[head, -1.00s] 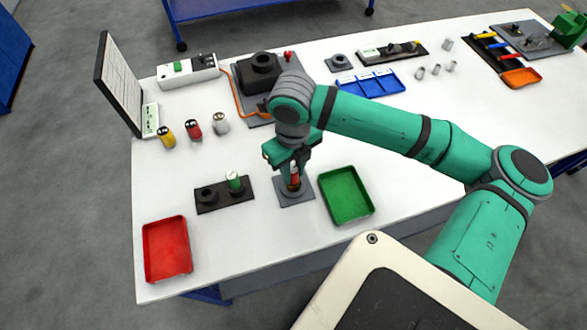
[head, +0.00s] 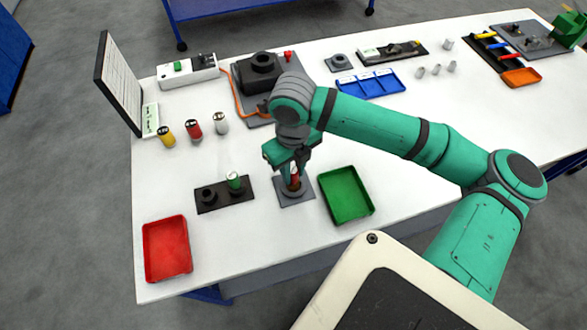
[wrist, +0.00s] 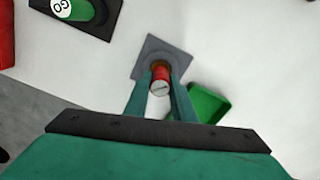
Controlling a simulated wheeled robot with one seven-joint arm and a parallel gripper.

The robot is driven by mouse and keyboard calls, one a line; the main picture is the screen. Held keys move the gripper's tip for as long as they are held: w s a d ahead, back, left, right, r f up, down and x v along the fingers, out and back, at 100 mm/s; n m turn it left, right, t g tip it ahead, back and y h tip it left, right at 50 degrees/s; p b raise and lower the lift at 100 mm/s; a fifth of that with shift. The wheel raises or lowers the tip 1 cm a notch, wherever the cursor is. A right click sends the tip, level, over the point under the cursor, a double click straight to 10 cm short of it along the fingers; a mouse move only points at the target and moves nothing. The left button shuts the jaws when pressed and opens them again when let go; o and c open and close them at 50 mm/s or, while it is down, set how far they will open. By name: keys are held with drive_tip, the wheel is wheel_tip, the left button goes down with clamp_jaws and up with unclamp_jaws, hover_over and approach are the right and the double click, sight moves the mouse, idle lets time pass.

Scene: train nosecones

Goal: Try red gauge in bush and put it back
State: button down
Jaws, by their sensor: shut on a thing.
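My gripper (head: 294,172) is shut on a red gauge (head: 295,181) and points down over the bush (head: 293,193), a ring on a grey square plate. In the wrist view the red gauge (wrist: 160,78) stands between my two fingers, in line with the bush (wrist: 161,63). Its lower end appears to be in the bush, but how deep I cannot tell. A black two-place holder (head: 209,196) is left of the bush. Its right place holds a green gauge (head: 235,181), marked GO in the wrist view (wrist: 72,8), and its left place is empty.
A green tray (head: 345,194) stands close right of the bush, and a red tray (head: 167,249) is at the front left. Several small cylinders, one of them red (head: 193,129), stand behind near an upright board (head: 117,83).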

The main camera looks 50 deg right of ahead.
drive_tip(key=shift+f, duration=0.35)
idle(1.1)
drive_tip(key=shift+r, duration=3.75)
